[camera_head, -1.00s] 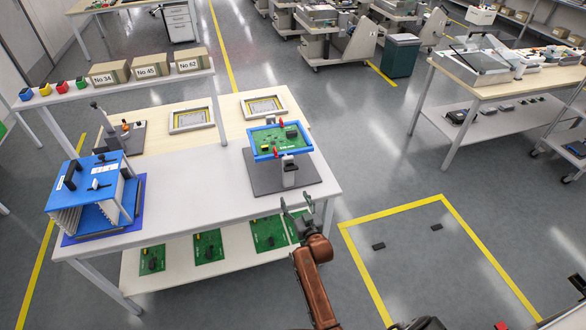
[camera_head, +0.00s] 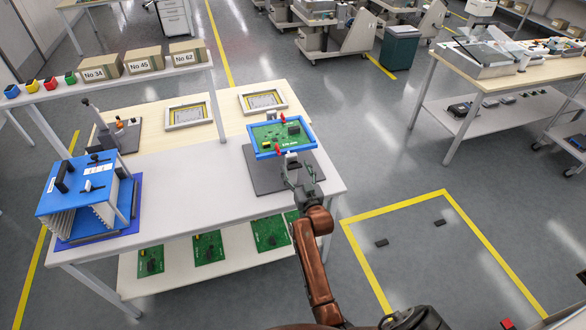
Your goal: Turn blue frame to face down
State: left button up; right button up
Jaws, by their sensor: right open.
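The blue frame (camera_head: 262,155) holds a green circuit board (camera_head: 272,137) with dark parts on its upper side. It sits raised on a stand over a dark base plate (camera_head: 264,178) at the right end of the white table. Small red clips show at its edges. My right gripper (camera_head: 296,168) is open just below the frame's near edge, in front of the stand's post. Whether it touches the frame or post I cannot tell. My left gripper is not in view.
A blue rack (camera_head: 80,184) stands at the table's left end. Two light frames (camera_head: 187,115) lie on the wooden top behind. Several green boards (camera_head: 208,248) are on the lower shelf. The white tabletop (camera_head: 190,185) between rack and stand is clear.

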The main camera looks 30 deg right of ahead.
jog(key=shift+s+r, duration=0.1)
jog(key=shift+c, duration=0.4)
grip_shut()
